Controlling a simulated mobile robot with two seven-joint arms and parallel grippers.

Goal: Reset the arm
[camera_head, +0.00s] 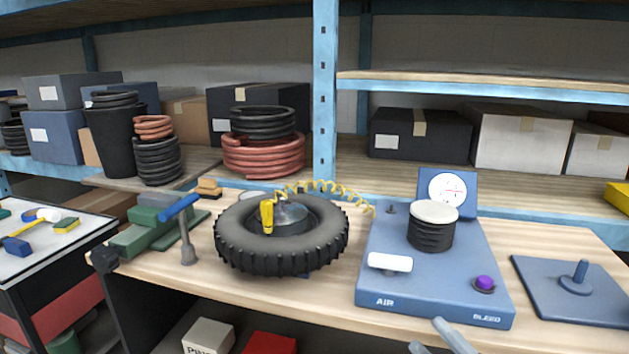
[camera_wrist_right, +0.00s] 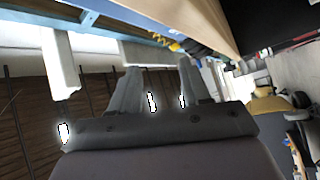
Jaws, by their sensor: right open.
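My right gripper (camera_head: 426,334) shows at the bottom edge of the head view, as two pale grey fingers set apart with nothing between them. It is in front of the workbench (camera_head: 330,308), near the blue air station (camera_head: 437,250). In the right wrist view my right gripper (camera_wrist_right: 98,45) also shows open and empty, its fingers well apart. The rest of the right arm is hidden below the head view. My left gripper does not show.
A black tyre (camera_head: 325,245) lies on the bench, with a yellow-handled coiled hose at it. A vise (camera_head: 150,232) stands left, a blue plate with a peg (camera_head: 545,290) right. Shelves with boxes (camera_head: 420,135) run behind. A tool cart (camera_head: 50,255) stands far left.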

